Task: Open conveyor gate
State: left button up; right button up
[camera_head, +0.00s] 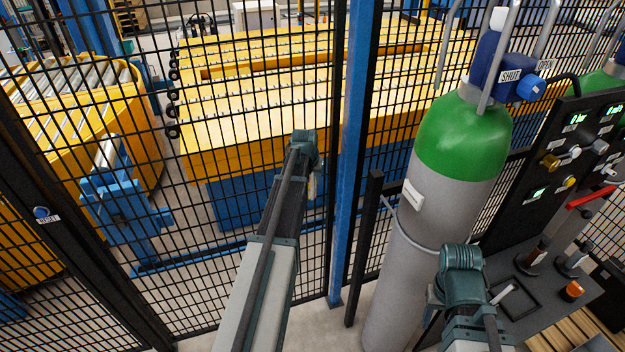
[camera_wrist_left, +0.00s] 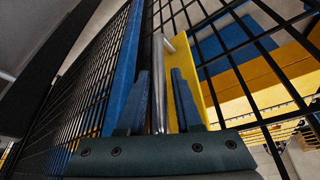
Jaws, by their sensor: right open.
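The conveyor gate is a black mesh panel (camera_head: 100,245) in a dark frame, on the left in the head view. In the left wrist view a silver upright bar handle (camera_wrist_left: 159,70) stands in front of a yellow plate (camera_wrist_left: 196,75), beside the mesh. The two fingers of my left gripper (camera_wrist_left: 165,95) stand either side of the bar, close to it; I cannot tell whether they grip it. In the head view my left arm reaches to the mesh and its fingers are hidden. My right wrist (camera_head: 460,275) is at lower right, before the gas cylinder, its fingers hidden.
A blue post (camera_head: 352,130) stands right of the mesh. A grey cylinder with green top (camera_head: 465,140) stands beside it. A control panel (camera_head: 590,140) and a tool shelf are at far right. Yellow conveyors (camera_head: 250,100) lie behind the mesh.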

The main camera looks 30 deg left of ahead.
pick_arm(q)
grip_shut()
dwell(1.1)
